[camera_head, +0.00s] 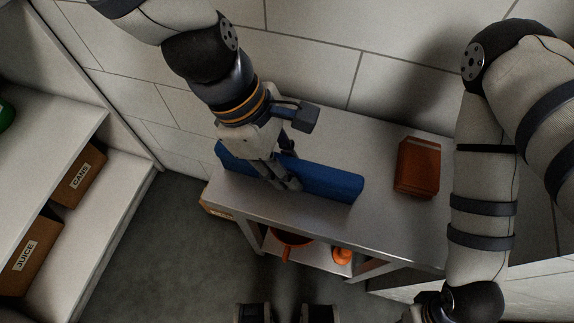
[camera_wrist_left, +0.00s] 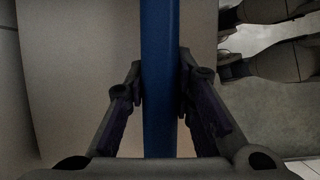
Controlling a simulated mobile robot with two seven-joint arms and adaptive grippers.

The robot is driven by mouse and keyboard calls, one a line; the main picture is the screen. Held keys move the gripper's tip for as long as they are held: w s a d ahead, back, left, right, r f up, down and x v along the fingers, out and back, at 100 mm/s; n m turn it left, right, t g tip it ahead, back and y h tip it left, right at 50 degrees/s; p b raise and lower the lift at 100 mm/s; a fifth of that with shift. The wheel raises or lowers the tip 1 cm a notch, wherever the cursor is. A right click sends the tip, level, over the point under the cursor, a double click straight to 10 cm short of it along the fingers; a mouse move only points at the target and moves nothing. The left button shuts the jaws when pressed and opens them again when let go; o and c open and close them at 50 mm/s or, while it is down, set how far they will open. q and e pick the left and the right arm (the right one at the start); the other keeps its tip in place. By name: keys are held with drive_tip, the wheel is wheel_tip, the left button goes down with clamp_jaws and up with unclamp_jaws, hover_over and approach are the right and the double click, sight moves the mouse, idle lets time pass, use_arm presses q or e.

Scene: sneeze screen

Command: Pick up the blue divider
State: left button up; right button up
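The blue divider (camera_head: 330,183) is a long, thin blue panel on the grey metal table (camera_head: 375,222), running from upper left to lower right. In the left wrist view, its narrow blue edge (camera_wrist_left: 160,90) runs down the middle of the picture. My left gripper (camera_head: 288,183) reaches down over the middle of the divider. Its fingers (camera_wrist_left: 160,82) lie on either side of the panel and appear to press against both faces. I cannot tell whether the divider is clear of the table. My right gripper is at the bottom edge, mostly cut off and dark.
A reddish-brown box (camera_head: 417,167) stands on the table to the right of the divider. An orange pot (camera_head: 291,240) and a small orange item (camera_head: 342,256) sit on the lower shelf. Shelves with boxes labelled CANS (camera_head: 79,176) and JUICE (camera_head: 31,256) stand at left. A tiled wall is behind.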

sight(287, 162)
use_arm(q)
clamp_jaws()
wheel_tip(287, 162, up, 9)
drive_tip(key=shift+r+p, duration=0.1)
drive_tip(key=shift+p, duration=0.95)
drive_tip(key=shift+r, duration=0.45)
use_arm(e)
drive_tip(key=w+r+t, duration=0.1)
drive_tip(key=w+r, duration=0.1)
drive_tip(key=shift+w+r, duration=0.35)
drive_tip(key=shift+r, duration=0.05)
use_arm(q)
drive_tip(key=shift+f, duration=0.1)
